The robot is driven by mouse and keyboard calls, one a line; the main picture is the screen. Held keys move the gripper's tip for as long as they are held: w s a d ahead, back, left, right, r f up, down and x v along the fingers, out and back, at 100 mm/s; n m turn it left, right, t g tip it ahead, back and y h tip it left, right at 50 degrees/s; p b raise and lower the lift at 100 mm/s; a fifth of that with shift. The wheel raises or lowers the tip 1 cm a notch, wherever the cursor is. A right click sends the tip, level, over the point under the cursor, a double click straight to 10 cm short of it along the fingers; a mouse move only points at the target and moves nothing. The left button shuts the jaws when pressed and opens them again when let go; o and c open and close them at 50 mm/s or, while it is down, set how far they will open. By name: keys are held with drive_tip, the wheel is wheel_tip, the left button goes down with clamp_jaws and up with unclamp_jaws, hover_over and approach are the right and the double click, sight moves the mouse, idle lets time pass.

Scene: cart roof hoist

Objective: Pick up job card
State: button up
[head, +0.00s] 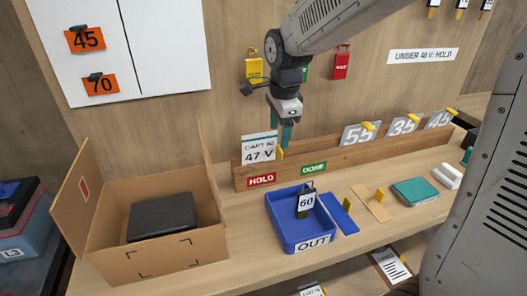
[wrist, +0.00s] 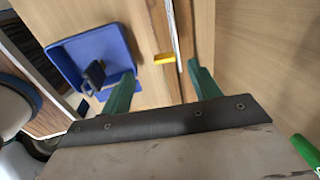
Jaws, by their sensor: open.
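A white card (head: 258,149) reading "47 V", which looks like the job card, stands upright in the wooden rack above the red HOLD label. A yellow tab (head: 281,154) shows at its right edge. My gripper (head: 287,134) points down just right of the card, its green fingers close to the tab. In the wrist view the fingers of my gripper (wrist: 160,74) are apart, with the yellow tab (wrist: 164,58) beyond and between them. The card is nearly edge-on there, and nothing is held. Whether a finger touches the card cannot be told.
A blue OUT tray (head: 283,238) holds a black tag reading 60. A cardboard box (head: 125,250) with a dark block stands at left. The wooden rack (head: 340,153) carries grey number plates at right. A teal block (head: 414,191) lies on the bench. Padlocks hang on the wall behind.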

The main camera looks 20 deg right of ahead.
sight(279, 149)
drive_tip(key=f, duration=0.2)
drive_tip(key=w+f, duration=0.1)
drive_tip(key=f, duration=0.4)
drive_tip(key=shift+w+d+f, duration=0.2)
drive_tip(key=shift+w+d, duration=0.15)
drive_tip(key=shift+w, duration=0.05)
drive_tip(key=c, duration=1.1)
